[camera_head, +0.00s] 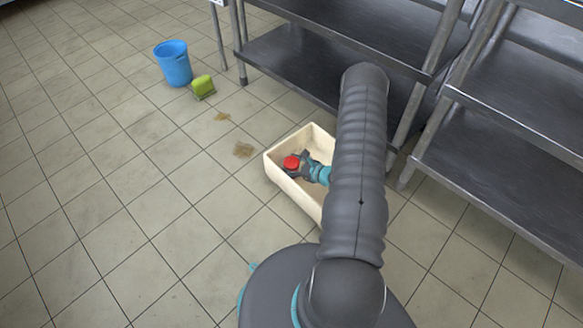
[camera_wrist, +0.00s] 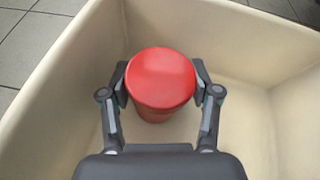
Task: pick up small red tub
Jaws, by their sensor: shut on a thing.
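The small red tub (camera_wrist: 160,80) stands upright inside a cream-coloured bin, with its round lid facing up in the wrist view. My gripper (camera_wrist: 160,85) has one finger on each side of the tub, shut on it. The head view shows the red top of the tub (camera_head: 292,162) near the left end of the bin, with my gripper (camera_head: 296,168) beside it. The lower part of the tub is partly hidden below its lid. I cannot tell whether its base touches the bin floor.
The cream bin (camera_head: 276,172) stands on the tiled floor, its walls around my gripper. Metal shelving (camera_head: 290,72) stands behind and to the right. A blue bucket (camera_head: 174,64) and a green brush-like object (camera_head: 203,86) are at the upper left. Brown stains mark the floor. The left floor is clear.

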